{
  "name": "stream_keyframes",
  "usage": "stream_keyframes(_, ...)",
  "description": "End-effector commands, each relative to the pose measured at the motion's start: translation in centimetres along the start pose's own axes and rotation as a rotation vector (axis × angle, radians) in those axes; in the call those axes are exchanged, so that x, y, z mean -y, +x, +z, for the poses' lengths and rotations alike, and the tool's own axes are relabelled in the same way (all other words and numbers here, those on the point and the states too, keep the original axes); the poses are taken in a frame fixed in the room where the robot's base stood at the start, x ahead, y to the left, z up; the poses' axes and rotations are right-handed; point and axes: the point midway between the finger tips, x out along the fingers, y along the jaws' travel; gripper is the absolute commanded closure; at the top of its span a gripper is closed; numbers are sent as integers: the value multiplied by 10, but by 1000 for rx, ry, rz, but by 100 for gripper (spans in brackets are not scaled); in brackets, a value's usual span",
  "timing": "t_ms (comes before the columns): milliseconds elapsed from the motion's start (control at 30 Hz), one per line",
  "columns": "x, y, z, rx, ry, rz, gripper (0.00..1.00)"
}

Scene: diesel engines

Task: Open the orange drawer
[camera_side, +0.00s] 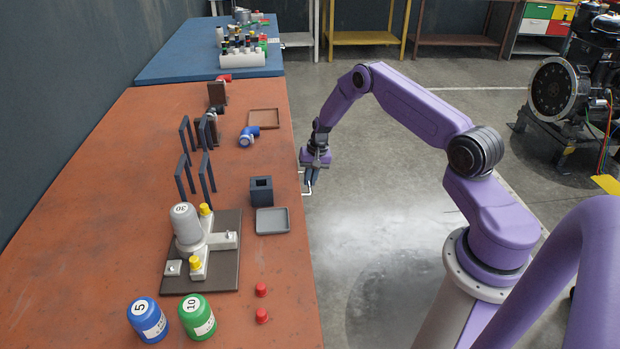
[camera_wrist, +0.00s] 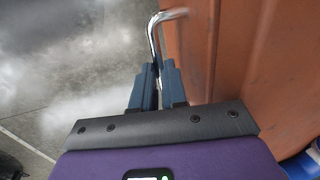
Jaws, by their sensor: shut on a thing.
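The orange workbench (camera_side: 110,215) runs down the left of the side view. The orange front (camera_wrist: 245,50) fills the right of the wrist view; I cannot tell the drawer's outline from the bench there. A bent chrome handle (camera_wrist: 153,38) stands out from this front, and a bit of it shows at the bench's right edge in the side view (camera_side: 304,194). My gripper (camera_side: 309,187) is beside that edge, pointing down. Its blue fingers (camera_wrist: 157,80) are shut on the handle's near part, which they partly hide. How far the drawer stands out cannot be seen.
On the bench stand a dark square block (camera_side: 261,190), a grey tray (camera_side: 272,221), a brown plate (camera_side: 220,270) with a grey fixture, and blue (camera_side: 147,320) and green (camera_side: 197,317) jars. The floor (camera_side: 400,215) right of the bench is clear up to my base.

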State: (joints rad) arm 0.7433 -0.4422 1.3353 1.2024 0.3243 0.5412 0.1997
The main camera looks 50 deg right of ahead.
Motion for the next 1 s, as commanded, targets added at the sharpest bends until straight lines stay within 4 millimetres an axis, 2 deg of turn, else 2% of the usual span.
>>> stream_keyframes(167, -22, -4, 0, 2, 5, 2, 100)
stream_keyframes(267, -44, -9, 0, 1, 8, 1, 100)
stream_keyframes(700, -175, -33, 3, 2, 9, 0, 100)
stream_keyframes(900, -219, -41, 3, 2, 5, 0, 100)
stream_keyframes(1000, -234, -44, 3, 2, 3, 0, 100)
